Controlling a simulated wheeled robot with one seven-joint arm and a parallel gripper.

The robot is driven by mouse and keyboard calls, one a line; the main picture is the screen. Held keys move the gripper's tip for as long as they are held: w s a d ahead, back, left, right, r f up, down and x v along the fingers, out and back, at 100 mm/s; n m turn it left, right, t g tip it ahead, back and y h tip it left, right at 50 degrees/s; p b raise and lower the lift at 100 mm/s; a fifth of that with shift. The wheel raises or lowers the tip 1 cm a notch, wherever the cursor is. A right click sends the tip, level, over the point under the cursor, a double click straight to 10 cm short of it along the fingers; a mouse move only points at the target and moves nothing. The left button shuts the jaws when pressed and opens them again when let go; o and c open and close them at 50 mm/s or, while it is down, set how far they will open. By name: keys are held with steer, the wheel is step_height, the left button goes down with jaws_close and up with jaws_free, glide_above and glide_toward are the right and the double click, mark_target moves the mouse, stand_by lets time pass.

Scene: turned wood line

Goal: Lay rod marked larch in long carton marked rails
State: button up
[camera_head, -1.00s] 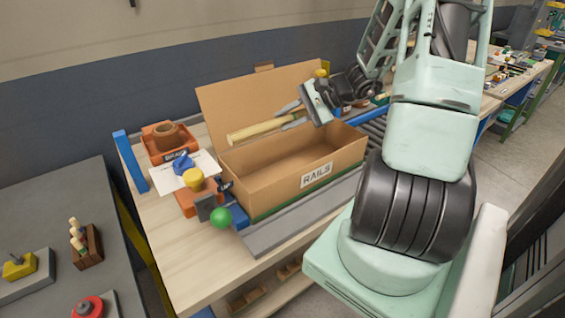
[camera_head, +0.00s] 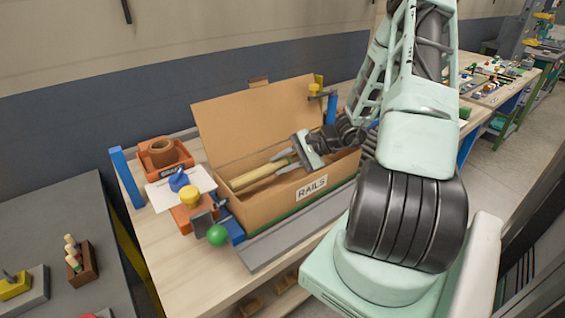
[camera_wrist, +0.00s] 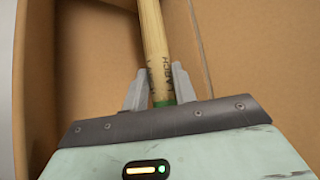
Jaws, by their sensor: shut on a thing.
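The long open carton marked RAILS (camera_head: 312,188) stands on the workbench with its back flap up. My gripper (camera_head: 284,166) is low inside the carton and shut on the pale wooden rod (camera_head: 256,176). In the wrist view the rod (camera_wrist: 154,40) reads "LARCH" and has a green band just at my gripper (camera_wrist: 159,88), whose fingers close on both sides of it. The rod lies along the carton's length, within its walls. The front wall hides part of the inside in the head view, so I cannot tell whether the rod touches the floor.
Left of the carton are an orange bin (camera_head: 165,156) with a brown ring, a white sheet (camera_head: 165,193), a yellow knob (camera_head: 190,196) and a green ball (camera_head: 217,235). A blue upright (camera_head: 126,178) stands at the bench's left. A grey strip (camera_head: 270,243) runs along the carton's front.

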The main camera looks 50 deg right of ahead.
steer(key=shift+f+b, duration=0.65)
steer(key=shift+b, duration=0.05)
steer(key=o, duration=1.1)
steer(key=shift+c, duration=0.2)
steer(key=shift+r, duration=0.1)
steer(key=shift+r+p, duration=0.55)
steer(key=shift+p, duration=0.15)
steer(key=b+v, duration=0.1)
steer(key=v, duration=1.1)
steer(key=shift+b, duration=0.3)
steer(key=shift+r, duration=0.1)
